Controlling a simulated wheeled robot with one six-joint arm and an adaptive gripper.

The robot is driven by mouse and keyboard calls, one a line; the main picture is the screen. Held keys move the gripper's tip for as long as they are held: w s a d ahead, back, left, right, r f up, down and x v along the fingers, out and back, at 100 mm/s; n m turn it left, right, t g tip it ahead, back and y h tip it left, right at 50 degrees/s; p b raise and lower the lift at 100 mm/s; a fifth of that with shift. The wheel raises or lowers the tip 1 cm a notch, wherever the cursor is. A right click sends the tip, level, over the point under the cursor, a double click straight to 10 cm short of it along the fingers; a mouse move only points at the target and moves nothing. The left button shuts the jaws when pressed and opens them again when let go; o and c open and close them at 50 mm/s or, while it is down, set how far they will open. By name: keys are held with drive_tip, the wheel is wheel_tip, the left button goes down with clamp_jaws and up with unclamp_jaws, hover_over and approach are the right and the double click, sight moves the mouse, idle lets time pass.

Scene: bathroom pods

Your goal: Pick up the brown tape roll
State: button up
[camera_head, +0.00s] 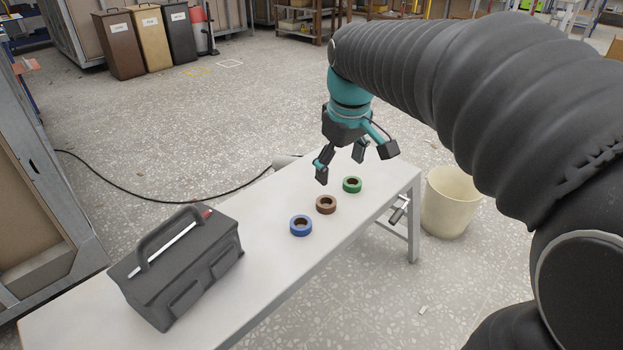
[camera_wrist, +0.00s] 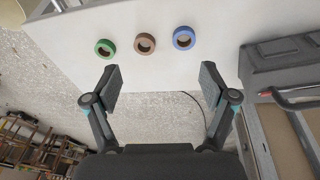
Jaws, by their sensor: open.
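The brown tape roll (camera_head: 326,211) lies flat on the white table, between the blue tape roll (camera_head: 301,233) and the green tape roll (camera_head: 352,192). In the wrist view the brown roll (camera_wrist: 145,50) is in the middle of the row, past the fingertips and between their lines. The green roll (camera_wrist: 105,48) is to its left and the blue roll (camera_wrist: 184,45) to its right. My gripper (camera_head: 354,163) is open and empty. It is above the table, near the green and brown rolls, and touches none of them. In the wrist view its fingers (camera_wrist: 160,85) are spread wide.
The white table (camera_head: 262,262) holds a dark toolbox (camera_head: 178,275) at its left end. A cream bucket (camera_head: 450,207) stands on the floor by the table's right end. A black cable (camera_head: 160,193) runs over the floor behind. Bins (camera_head: 119,45) stand far back.

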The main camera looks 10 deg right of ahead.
drive_tip(key=w+f+n+g+b, duration=0.15)
drive_tip(key=w+f+n, duration=0.3)
drive_tip(key=w, duration=0.75)
drive_tip(key=b, duration=0.1)
hover_over(325, 201)
drive_tip(key=shift+m+g, duration=0.35)
drive_tip(key=f, duration=0.9)
drive_tip(key=shift+w+a+f, duration=0.15)
drive_tip(key=shift+w+f, duration=0.05)
drive_tip(key=shift+w, duration=0.1)
drive_tip(key=f, duration=0.2)
drive_tip(key=f+b, duration=0.1)
drive_tip(key=f, duration=0.1)
drive_tip(key=shift+s+d, duration=0.2)
drive_tip(key=shift+s, duration=0.15)
drive_tip(key=shift+f, duration=0.6)
drive_tip(key=c, duration=1.2)
